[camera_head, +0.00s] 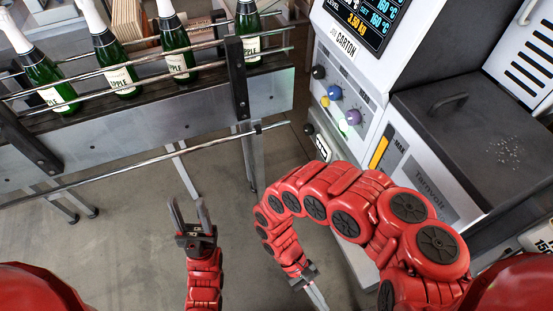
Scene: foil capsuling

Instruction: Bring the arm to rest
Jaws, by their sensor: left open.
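My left gripper (188,204) is at the lower left of the middle. Its two dark fingers point up the picture, spread apart with nothing between them. It is over the bare floor, in front of the conveyor and clear of it. My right arm curls in from the lower right beside the machine. My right gripper (318,299) hangs at the bottom middle with its fingers pointing down. The fingers look narrow and partly run out of the frame, so I cannot tell whether they are open. No object shows in it.
A conveyor with metal rails (165,145) crosses the upper left and carries several green bottles (114,62) with white tops. A white machine (345,85) with coloured knobs and a screen stands right, near my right arm. Grey floor (130,250) is free below the conveyor.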

